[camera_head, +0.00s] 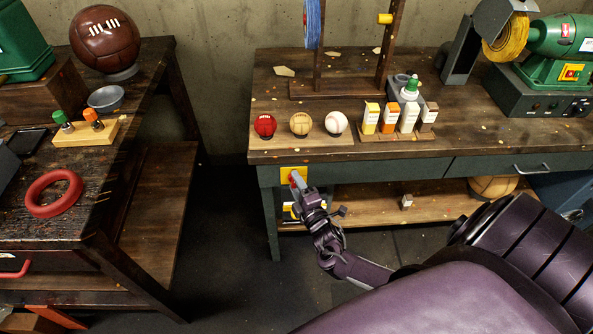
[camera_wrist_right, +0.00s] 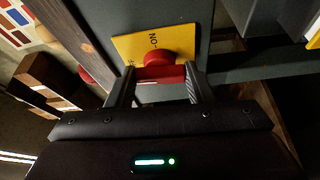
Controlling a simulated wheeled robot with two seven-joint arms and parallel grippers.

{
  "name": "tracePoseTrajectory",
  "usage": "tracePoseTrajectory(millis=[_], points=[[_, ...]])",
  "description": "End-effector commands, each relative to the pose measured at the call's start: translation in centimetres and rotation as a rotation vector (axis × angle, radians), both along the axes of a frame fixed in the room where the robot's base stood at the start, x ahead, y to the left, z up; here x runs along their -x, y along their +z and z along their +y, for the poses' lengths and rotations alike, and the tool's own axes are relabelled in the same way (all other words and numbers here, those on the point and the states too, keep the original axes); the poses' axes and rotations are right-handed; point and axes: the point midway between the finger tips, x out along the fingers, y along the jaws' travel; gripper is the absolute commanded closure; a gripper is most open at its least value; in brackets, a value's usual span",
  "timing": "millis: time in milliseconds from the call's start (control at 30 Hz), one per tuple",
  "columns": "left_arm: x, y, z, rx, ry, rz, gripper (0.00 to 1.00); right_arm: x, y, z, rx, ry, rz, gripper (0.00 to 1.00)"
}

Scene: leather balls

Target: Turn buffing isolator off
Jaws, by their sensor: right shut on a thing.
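The buffing isolator is a red rotary handle (camera_wrist_right: 160,72) on a yellow plate (camera_wrist_right: 140,45) fixed to the bench front. Part of the word "NO" or "ON" shows on the plate. In the head view the yellow plate (camera_head: 288,173) is at the left end of the bench front, below the top. My right gripper (camera_head: 298,186) is at the handle, and in the wrist view its two fingers (camera_wrist_right: 160,88) sit either side of the red handle, shut on it. The handle's exact angle is hard to tell. My left gripper is not in view.
Small balls (camera_head: 300,124) and several bottles (camera_head: 400,117) stand on the bench top (camera_head: 350,155) above the isolator. A green buffing machine (camera_head: 560,40) is at the back right. A dark table (camera_head: 90,210) stands left, with floor between. A lower shelf (camera_head: 370,205) runs under the bench.

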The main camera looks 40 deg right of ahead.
Motion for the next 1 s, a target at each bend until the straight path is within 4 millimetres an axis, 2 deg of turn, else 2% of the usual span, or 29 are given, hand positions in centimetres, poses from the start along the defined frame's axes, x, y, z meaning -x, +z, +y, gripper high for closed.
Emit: tracePoseTrajectory(millis=[233,800,833,967,1000], points=[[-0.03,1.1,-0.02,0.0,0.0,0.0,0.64,0.07,0.04,0.04,0.073,0.0,0.049,0.75],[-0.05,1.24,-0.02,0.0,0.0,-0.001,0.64,0.07,-0.11,0.08,0.097,0.001,0.063,0.75],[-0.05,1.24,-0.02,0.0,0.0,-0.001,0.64,0.07,-0.11,0.08,0.096,0.001,0.063,0.49],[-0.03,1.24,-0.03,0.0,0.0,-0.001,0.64,0.06,-0.07,0.07,0.097,0.001,0.062,0.32],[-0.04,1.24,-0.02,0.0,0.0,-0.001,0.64,0.05,-0.05,0.05,0.096,0.001,0.062,0.31]])
